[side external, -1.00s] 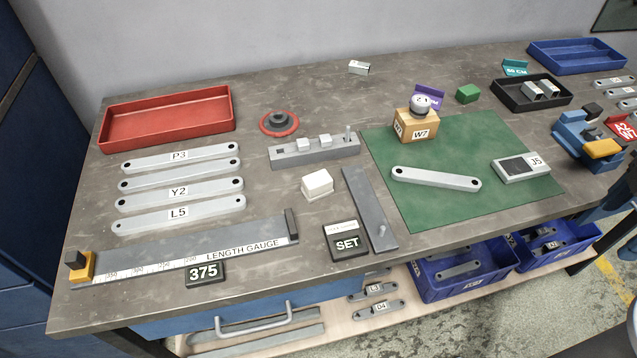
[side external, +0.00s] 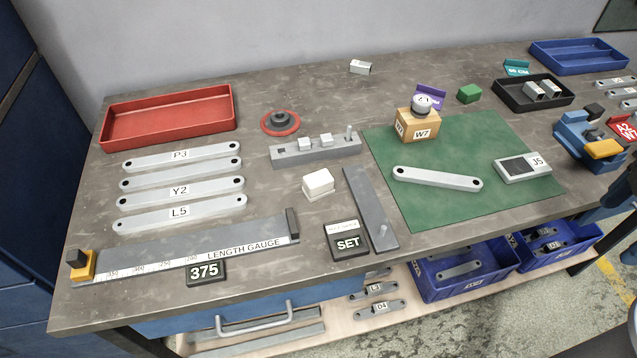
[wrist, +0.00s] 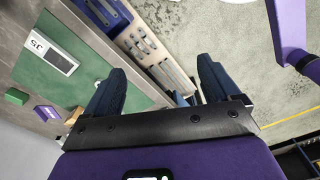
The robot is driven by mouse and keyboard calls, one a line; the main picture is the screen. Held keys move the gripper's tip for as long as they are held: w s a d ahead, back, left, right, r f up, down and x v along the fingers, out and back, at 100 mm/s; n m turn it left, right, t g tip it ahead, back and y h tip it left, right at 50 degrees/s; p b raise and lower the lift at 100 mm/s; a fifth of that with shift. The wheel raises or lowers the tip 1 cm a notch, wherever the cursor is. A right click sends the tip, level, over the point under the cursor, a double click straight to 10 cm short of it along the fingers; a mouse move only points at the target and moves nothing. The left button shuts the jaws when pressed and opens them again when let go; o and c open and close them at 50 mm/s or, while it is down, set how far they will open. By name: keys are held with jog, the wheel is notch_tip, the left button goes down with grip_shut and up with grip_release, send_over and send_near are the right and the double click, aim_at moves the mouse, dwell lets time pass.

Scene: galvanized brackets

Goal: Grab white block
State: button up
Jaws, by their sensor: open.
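The white block (side external: 318,184) sits on the grey workbench near its middle in the side external view. It lies between the slotted grey fixture (side external: 315,148) behind it and the black SET sign (side external: 347,241) in front, with the long grey plate (side external: 371,208) to its right. My gripper (wrist: 160,66) shows in the wrist view with its two dark blue fingers wide apart and nothing between them. It is over the bench's front edge and the lower shelf, well away from the block. The block is not in the wrist view.
Labelled bars (side external: 180,188) and the length gauge (side external: 190,250) lie left of the block. A green mat (side external: 445,206) with a bar and the J5 device (side external: 522,167) lies to the right. A red tray (side external: 168,114) is at back left.

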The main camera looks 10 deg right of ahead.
jog(key=w+a+f+n+t+h, duration=0.25)
jog(key=w+n+h, duration=0.2)
jog(key=w, duration=0.45)
jog(key=n+t+y, duration=0.7)
jog(key=n+t, duration=0.4)
jog(key=n, duration=1)
send_near(315, 178)
jog(key=shift+g, duration=0.25)
jog(key=v, duration=0.2)
jog(key=d+v, duration=0.1)
jog(key=v, duration=0.2)
jog(key=shift+d, duration=0.1)
jog(key=shift+w+a+f, duration=0.1)
jog(key=shift+w+a, duration=0.05)
jog(key=shift+a, duration=0.05)
jog(key=x, duration=1.2)
jog(key=shift+f+x, duration=0.25)
jog(key=shift+x, duration=2.2)
jog(key=shift+c, duration=0.3)
